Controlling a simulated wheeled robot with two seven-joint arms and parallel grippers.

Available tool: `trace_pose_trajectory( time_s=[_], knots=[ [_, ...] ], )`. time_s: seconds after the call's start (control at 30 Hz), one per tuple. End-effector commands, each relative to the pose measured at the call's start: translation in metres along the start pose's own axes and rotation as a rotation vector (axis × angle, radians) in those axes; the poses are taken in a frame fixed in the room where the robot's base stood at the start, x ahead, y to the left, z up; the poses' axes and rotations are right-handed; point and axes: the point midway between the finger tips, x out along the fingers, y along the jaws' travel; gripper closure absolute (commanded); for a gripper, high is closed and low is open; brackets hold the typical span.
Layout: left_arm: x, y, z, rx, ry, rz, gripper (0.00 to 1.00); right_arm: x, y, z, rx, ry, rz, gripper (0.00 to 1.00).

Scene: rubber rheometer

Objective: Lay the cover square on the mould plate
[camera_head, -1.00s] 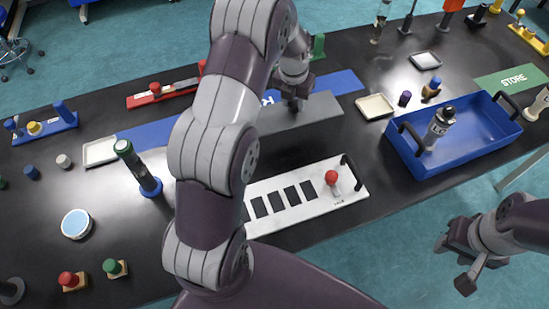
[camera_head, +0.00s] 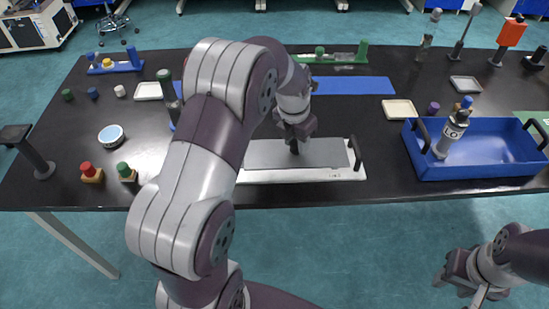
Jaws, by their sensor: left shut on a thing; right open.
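The cover is a flat grey plate (camera_head: 323,154) with a dark knob at its middle. My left gripper (camera_head: 294,145) is shut on that knob from above. The cover is over the white mould plate (camera_head: 300,177), roughly in line with its long edges. The mould plate's white front and right rim show, with a black handle (camera_head: 355,153) at its right end. My forearm hides part of the left end. I cannot tell whether the cover touches the plate or hovers slightly. My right gripper (camera_head: 457,280) is open and empty, low at the right, off the table.
A blue tray (camera_head: 440,170) with a spray can (camera_head: 451,134) stands right of the mould plate. A blue strip (camera_head: 352,85) lies behind. A cream dish (camera_head: 399,109) sits at the back right. Red (camera_head: 91,173) and green (camera_head: 127,172) knobs stand at the front left.

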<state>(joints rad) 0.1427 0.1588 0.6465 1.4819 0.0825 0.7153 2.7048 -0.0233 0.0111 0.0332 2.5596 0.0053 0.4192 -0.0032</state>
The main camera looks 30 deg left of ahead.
Motion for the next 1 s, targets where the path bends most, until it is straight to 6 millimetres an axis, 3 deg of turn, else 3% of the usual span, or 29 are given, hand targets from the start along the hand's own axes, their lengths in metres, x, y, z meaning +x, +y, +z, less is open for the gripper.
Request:
trace_pose_trajectory(
  time_s=[0.1,0.3,0.47,0.7,1.0],
  knots=[
    [0.020,0.035,-0.002,-0.005,0.002,0.000,1.00,-0.003,0.000,0.000,0.000,0.000,0.000,0.57],
    [0.040,0.067,-0.003,-0.001,0.000,0.000,1.00,-0.004,0.000,0.000,0.000,0.000,0.000,0.57],
    [0.045,0.069,-0.004,0.000,0.001,-0.001,1.00,-0.004,0.000,0.000,0.000,0.000,0.000,0.57],
    [0.081,0.069,-0.009,0.001,0.000,0.001,1.00,-0.006,0.000,-0.001,0.000,0.000,0.000,0.57],
    [0.084,0.069,-0.010,0.000,0.000,0.000,1.00,-0.005,0.000,0.000,0.000,0.000,0.000,0.57]
  ],
)
